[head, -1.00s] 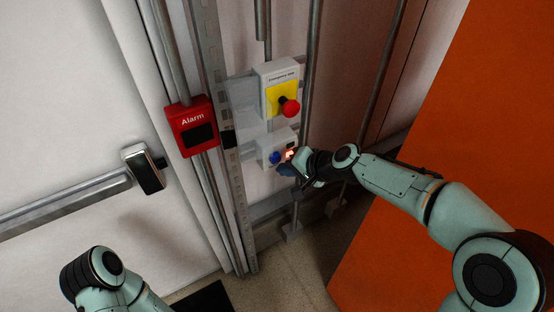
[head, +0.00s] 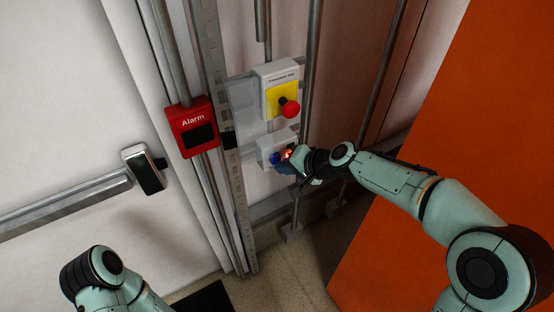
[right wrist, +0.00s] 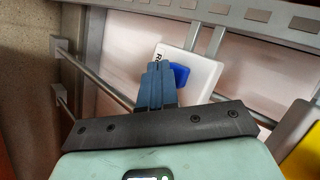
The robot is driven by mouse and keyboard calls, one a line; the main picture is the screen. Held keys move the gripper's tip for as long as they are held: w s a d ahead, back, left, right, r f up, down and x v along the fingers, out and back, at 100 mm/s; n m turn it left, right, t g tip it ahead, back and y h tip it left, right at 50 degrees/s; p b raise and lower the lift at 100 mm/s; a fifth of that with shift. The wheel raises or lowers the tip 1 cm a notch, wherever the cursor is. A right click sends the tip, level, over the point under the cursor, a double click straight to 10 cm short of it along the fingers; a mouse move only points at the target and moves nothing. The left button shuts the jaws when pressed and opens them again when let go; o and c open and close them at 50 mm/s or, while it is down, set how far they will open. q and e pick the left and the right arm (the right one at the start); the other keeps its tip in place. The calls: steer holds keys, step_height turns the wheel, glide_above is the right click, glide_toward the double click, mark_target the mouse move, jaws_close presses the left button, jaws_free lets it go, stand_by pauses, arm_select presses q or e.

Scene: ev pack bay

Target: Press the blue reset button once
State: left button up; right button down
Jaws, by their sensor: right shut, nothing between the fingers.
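The blue reset button (head: 275,158) is on a small white box (head: 264,148) on the wall frame, below the emergency stop. My right gripper (head: 286,168) is shut and empty, just right of and below the button in the head view. In the right wrist view, the closed blue fingertips (right wrist: 157,68) overlap the left side of the blue button (right wrist: 181,74) on the white box (right wrist: 206,72). I cannot tell whether they touch it. My left gripper is out of view; only part of that arm shows at lower left.
A red mushroom button (head: 291,108) on a yellow-faced box (head: 272,98) sits just above. A red alarm box (head: 192,126) is to the left, beside a door with a push bar (head: 70,202). Vertical pipes run behind my right gripper. An orange panel (head: 440,120) stands at right.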

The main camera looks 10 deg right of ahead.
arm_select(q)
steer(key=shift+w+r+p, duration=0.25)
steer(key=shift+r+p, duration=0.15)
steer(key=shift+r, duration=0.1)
arm_select(e)
steer(key=shift+w+a, duration=0.3)
steer(key=shift+w, duration=0.55)
stand_by(0.6)
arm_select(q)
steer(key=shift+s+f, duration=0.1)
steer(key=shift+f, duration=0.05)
arm_select(e)
steer(key=shift+s, duration=0.15)
arm_select(q)
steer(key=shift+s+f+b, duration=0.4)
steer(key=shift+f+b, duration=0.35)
steer(key=shift+b, duration=0.05)
arm_select(e)
steer(key=shift+s+d, duration=0.25)
steer(key=shift+s, duration=0.35)
steer(key=shift+s+d, duration=0.2)
steer(key=shift+s, duration=0.4)
